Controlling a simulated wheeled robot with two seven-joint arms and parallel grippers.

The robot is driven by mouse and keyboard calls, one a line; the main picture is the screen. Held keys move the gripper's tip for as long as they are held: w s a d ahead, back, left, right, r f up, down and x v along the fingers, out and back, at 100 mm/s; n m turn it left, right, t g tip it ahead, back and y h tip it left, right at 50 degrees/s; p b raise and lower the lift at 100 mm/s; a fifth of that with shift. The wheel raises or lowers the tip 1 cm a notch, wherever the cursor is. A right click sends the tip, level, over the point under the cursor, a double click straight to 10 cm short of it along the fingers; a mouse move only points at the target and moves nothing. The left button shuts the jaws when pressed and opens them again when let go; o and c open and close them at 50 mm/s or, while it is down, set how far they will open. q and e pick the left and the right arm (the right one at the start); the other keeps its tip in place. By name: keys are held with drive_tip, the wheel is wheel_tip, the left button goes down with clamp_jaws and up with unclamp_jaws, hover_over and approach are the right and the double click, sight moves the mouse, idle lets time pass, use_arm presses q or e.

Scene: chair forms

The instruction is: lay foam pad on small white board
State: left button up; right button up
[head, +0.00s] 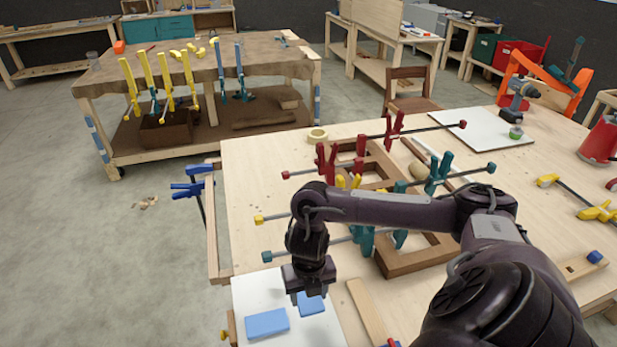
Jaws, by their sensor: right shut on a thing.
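A small white board (258,290) lies at the near left corner of the workbench. One blue foam pad (266,323) lies flat on it, with no gripper touching it. My right gripper (309,295) points down over the board, shut on a second, smaller-looking blue foam pad (312,306). The gripper hides part of this pad, and I cannot tell whether the pad touches the board. My left gripper is not in view.
A wooden chair frame (413,263) with red, teal and yellow clamps (440,172) fills the bench middle. A loose wood strip (368,313) lies right of the board. A larger white board (478,128), drill (518,97) and tape roll (318,134) are farther back.

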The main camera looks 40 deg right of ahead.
sight(309, 321)
drive_tip(key=shift+f+b, duration=3.55)
drive_tip(key=shift+f, duration=1.15)
drive_tip(key=shift+f, duration=0.25)
drive_tip(key=o, duration=1)
drive_tip(key=shift+o, duration=0.2)
drive_tip(key=shift+r, duration=0.1)
